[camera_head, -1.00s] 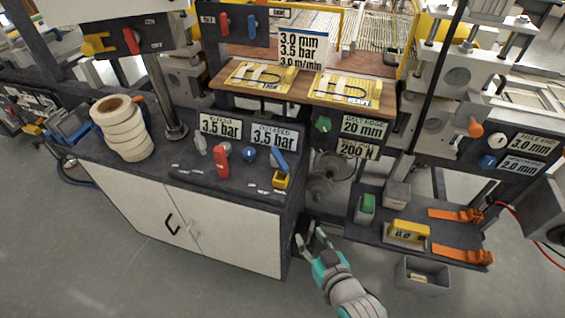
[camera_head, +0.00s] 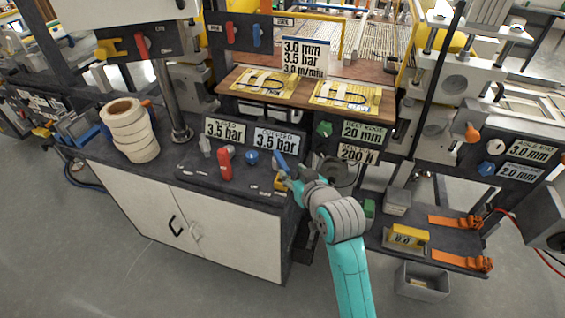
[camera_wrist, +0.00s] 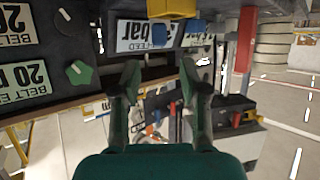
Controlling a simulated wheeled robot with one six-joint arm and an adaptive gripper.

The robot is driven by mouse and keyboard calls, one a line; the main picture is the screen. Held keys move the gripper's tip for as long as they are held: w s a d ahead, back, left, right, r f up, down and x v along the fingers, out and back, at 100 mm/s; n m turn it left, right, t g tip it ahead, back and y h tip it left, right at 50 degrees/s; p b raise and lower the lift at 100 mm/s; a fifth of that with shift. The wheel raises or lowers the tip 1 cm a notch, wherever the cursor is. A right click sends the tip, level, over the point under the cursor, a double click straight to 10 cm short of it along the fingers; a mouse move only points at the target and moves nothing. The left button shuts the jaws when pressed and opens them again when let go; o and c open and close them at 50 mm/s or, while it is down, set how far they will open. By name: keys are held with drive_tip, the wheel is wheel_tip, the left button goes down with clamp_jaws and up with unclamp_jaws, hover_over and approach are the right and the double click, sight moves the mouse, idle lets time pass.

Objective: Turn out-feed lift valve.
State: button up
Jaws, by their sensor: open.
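The gripper partly covers this spot. My gripper (camera_head: 290,181) is at the bench's right end, close to the lever and yellow block. In the wrist view the fingers (camera_wrist: 158,74) are spread apart with nothing held between them. That view is upside down, with the out-feed plate (camera_wrist: 130,38) and blue parts (camera_wrist: 160,34) beyond the fingertips. I cannot tell whether a finger touches the lever.
A red lever (camera_head: 224,162) and a blue knob (camera_head: 251,157) stand to the left on the bench. A green knob (camera_head: 323,129) is on the panel at right. White rolls (camera_head: 130,130) are at the bench's left end. A grey bin (camera_head: 422,282) lies low at right.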

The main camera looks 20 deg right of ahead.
sight(283, 163)
drive_tip(key=x, duration=0.9)
clamp_jaws()
